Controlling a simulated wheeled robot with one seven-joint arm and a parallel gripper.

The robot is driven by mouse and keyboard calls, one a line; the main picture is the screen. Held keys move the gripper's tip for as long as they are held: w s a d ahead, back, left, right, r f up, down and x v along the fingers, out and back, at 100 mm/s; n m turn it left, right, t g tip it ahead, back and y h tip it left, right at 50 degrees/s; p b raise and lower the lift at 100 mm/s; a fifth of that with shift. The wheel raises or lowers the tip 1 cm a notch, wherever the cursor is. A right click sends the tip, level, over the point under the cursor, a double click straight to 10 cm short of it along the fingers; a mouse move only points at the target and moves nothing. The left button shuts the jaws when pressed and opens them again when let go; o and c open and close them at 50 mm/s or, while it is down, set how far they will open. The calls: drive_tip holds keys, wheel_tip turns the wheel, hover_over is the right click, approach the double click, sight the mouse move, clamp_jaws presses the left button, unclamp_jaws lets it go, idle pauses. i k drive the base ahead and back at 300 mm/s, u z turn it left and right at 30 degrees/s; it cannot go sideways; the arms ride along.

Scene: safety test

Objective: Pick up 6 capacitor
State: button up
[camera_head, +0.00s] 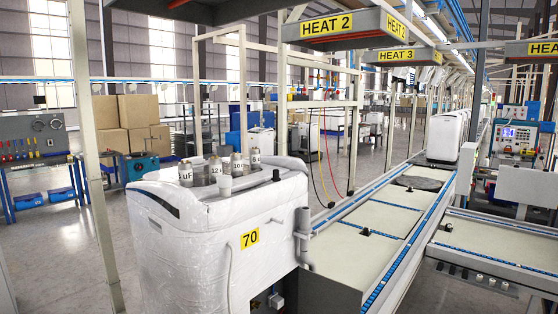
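Several grey capacitors stand upright on top of a white plastic-wrapped appliance (210,245) with a yellow "70" label. The leftmost capacitor (186,174) shows "uF", but its number is too small to read surely. Beside it is a capacitor marked "12" (215,167). To the right stand one that seems to read "10" (237,164) and another with an unclear label (255,159). A shorter pale cylinder (224,185) stands in front of the "12" one. I cannot tell for sure which is marked 6. My gripper is not in view.
A grey post (94,150) stands left of the appliance. A conveyor with blue rails (415,236) runs along the right, with a second white appliance (444,137) farther back. Cardboard boxes (139,112) and a blue tool bench (38,160) are at left. Open floor lies between.

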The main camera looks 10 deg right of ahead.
sight(253, 153)
drive_tip(key=z, duration=1.65)
drive_tip(key=i, duration=2.45)
drive_tip(key=u, duration=4.15)
